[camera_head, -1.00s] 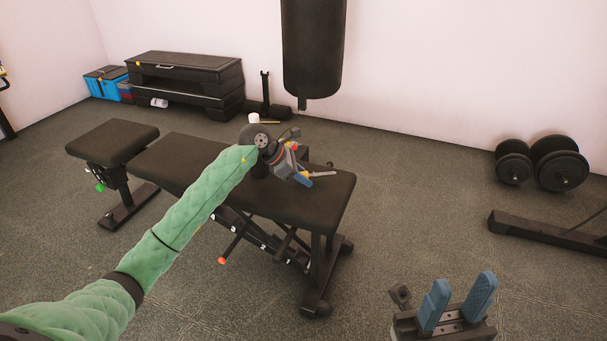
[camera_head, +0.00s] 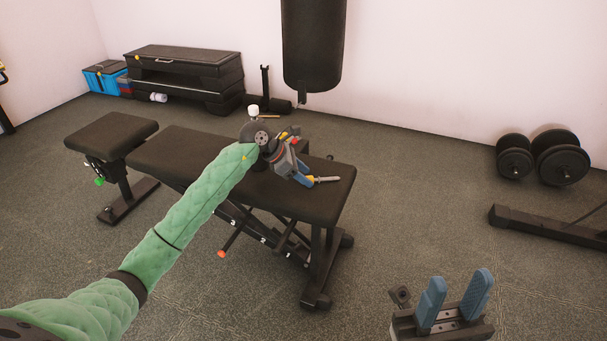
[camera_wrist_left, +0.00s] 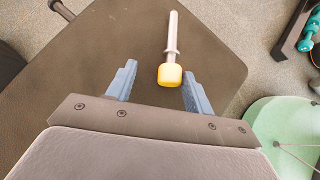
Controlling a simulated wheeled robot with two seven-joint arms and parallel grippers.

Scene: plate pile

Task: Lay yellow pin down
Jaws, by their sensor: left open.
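The yellow pin has a yellow head and a silver shaft. It lies flat on the black bench's padded top (camera_head: 200,160) near its right end; the head view shows its shaft (camera_head: 326,179). In the left wrist view the yellow head (camera_wrist_left: 170,75) is between the blue fingertips, closer to the right one, and the shaft points away. My left gripper (camera_head: 305,178), also in the left wrist view (camera_wrist_left: 158,70), is open around the head with gaps on both sides. My right gripper (camera_head: 460,279) is open and empty at the bottom right, away from the bench.
A separate bench seat (camera_head: 112,136) stands at the left. A black punching bag (camera_head: 314,45) hangs behind the bench. Dumbbells (camera_head: 560,160) and a black floor bar (camera_head: 540,228) are at the right. Stacked black step platforms (camera_head: 185,72) stand at the back left.

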